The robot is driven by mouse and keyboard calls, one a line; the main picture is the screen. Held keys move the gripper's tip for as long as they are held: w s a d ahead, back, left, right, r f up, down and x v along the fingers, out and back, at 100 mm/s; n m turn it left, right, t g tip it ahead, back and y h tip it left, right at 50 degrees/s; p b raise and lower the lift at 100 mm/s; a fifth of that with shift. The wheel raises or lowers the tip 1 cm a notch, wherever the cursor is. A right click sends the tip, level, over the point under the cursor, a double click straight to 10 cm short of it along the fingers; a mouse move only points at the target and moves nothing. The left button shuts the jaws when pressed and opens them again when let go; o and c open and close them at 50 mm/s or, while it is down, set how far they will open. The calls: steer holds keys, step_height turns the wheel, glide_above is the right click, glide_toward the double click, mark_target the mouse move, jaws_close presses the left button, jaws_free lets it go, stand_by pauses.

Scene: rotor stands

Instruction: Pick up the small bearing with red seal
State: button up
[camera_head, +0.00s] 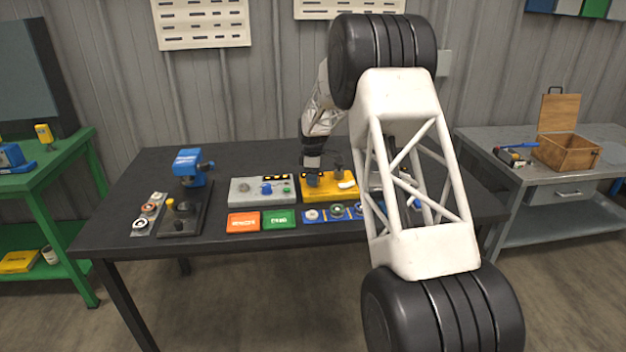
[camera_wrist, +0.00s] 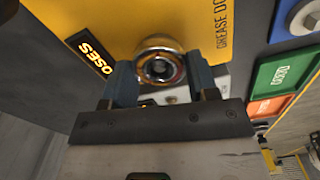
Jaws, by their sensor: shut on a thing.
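The small bearing (camera_wrist: 161,66) shows in the wrist view as a shiny metal ring with a thin red ring inside it and a dark centre. My gripper (camera_wrist: 160,78) has its two blue-grey fingers on either side of the bearing and is shut on it. In the head view my gripper (camera_head: 313,179) is low over the left end of the yellow block (camera_head: 345,196), and the bearing cannot be made out there. The yellow block (camera_wrist: 190,20) lies behind the bearing in the wrist view. I cannot tell whether the bearing touches it.
A grey block (camera_head: 245,198) stands left of the yellow one. Orange (camera_head: 243,222) and green (camera_head: 280,219) labelled pieces and a blue tray (camera_head: 322,220) with round parts lie in front. A blue vise (camera_head: 190,165) stands further left. My arm hides the table's right part.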

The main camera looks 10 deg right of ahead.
steer(key=shift+r, duration=0.15)
steer(key=shift+r, duration=1.4)
steer(key=shift+s+r, duration=0.1)
steer(key=shift+r, duration=0.15)
steer(key=s+r, duration=0.1)
steer(key=s, duration=1.4)
steer(key=shift+s+d+r, duration=0.2)
steer(key=shift+s+d, duration=0.15)
steer(key=shift+r, duration=0.15)
steer(key=shift+r, duration=1.35)
